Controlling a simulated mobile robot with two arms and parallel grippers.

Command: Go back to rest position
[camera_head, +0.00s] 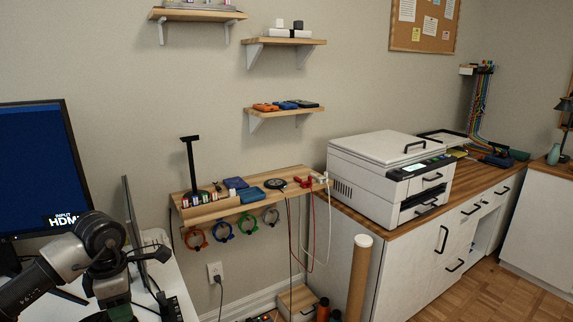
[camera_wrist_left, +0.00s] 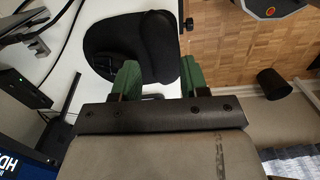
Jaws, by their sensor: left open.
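My left arm comes in from the lower left of the head view, over the white desk (camera_head: 186,298). My left gripper shows in the left wrist view (camera_wrist_left: 158,76) as two green fingers held apart, with nothing clearly between them. A black padded thing (camera_wrist_left: 115,45), perhaps a mouse pad, lies on the desk beyond and between the fingers. I cannot tell the height of the fingers above it. In the head view the fingers are mostly hidden by the wrist and the picture edge. My right gripper is in neither view.
A monitor (camera_head: 38,165) stands at the left, close to my left arm. A thin upright screen (camera_head: 133,215) stands beside the arm. A wooden wall shelf (camera_head: 225,208) holds small items. A printer (camera_head: 385,175) sits on a cabinet at right. A dark bin (camera_wrist_left: 272,83) stands on the floor.

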